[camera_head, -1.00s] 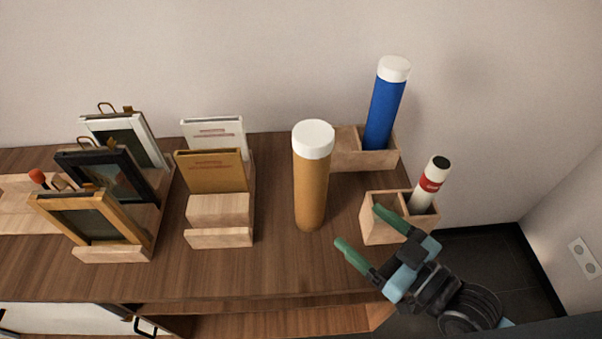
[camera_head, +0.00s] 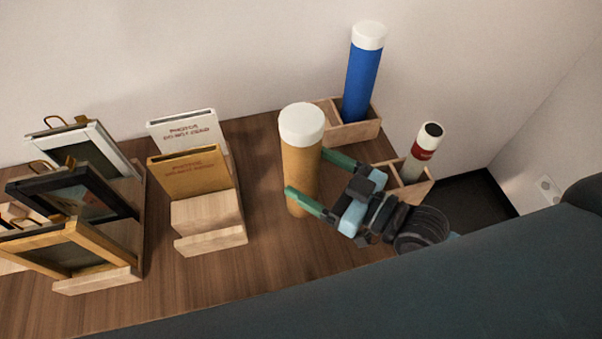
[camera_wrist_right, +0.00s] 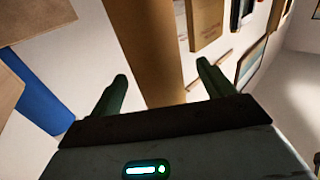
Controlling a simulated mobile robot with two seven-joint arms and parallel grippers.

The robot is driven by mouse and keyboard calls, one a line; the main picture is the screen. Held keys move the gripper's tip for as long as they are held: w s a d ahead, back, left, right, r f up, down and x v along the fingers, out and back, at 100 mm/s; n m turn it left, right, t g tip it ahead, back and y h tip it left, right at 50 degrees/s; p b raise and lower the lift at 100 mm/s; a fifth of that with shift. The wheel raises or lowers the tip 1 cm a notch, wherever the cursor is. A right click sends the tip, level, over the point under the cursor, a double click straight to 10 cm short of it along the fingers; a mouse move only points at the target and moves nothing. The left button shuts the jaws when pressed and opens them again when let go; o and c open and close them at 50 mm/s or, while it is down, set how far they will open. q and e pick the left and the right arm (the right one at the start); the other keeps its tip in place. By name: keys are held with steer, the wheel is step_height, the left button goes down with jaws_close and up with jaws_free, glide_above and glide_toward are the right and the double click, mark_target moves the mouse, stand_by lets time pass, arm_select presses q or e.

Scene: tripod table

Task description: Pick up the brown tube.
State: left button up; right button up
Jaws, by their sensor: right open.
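The brown tube (camera_head: 300,172) with a white cap stands upright on the wooden table top. In the right wrist view the brown tube (camera_wrist_right: 150,50) runs between the two fingers. My right gripper (camera_head: 308,180) is open around the tube at its lower half, one green finger on the near side and one partly behind it. It also shows in the right wrist view (camera_wrist_right: 160,90), with gaps beside the tube. My left gripper is not in view.
A blue tube (camera_head: 361,85) stands in a wooden box behind, and a white-and-red tube (camera_head: 424,150) in another box at right. Book holders (camera_head: 208,215) and picture frames (camera_head: 75,190) stand to the left. A dark arm link of mine covers the lower right.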

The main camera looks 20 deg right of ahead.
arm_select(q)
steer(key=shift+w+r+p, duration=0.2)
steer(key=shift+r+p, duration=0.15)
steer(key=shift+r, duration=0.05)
arm_select(e)
steer(key=x, duration=0.5)
steer(key=shift+w+f, duration=0.15)
steer(key=shift+w, duration=0.05)
steer(key=c, duration=1.2)
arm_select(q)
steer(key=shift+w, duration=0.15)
